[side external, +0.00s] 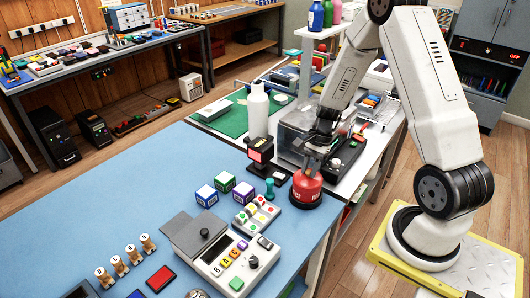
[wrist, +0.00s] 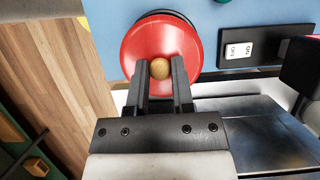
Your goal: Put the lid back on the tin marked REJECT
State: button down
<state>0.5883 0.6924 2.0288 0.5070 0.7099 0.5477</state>
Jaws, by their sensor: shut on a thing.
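The red tin (side external: 306,190) stands on the blue table near its right edge, with a dark band at its foot. White letters on its side are partly readable, ending like "CT". My gripper (side external: 312,158) is right above it in the side view. In the wrist view, the red round lid (wrist: 138,60) has a wooden knob (wrist: 160,69), and my gripper (wrist: 161,75) is shut on this knob. A dark rim shows past the lid's upper edge. I cannot tell whether the lid sits fully on the tin or slightly above it.
A small black device with a red screen (side external: 261,152) stands left of the tin. Colored cubes (side external: 243,194), a button tray (side external: 256,213) and a grey keypad machine (side external: 225,256) lie nearer the front.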

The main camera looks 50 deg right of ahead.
grip_release()
dwell(0.5)
jog(key=shift+r, duration=0.15)
jog(key=shift+r, duration=3.35)
grip_shut()
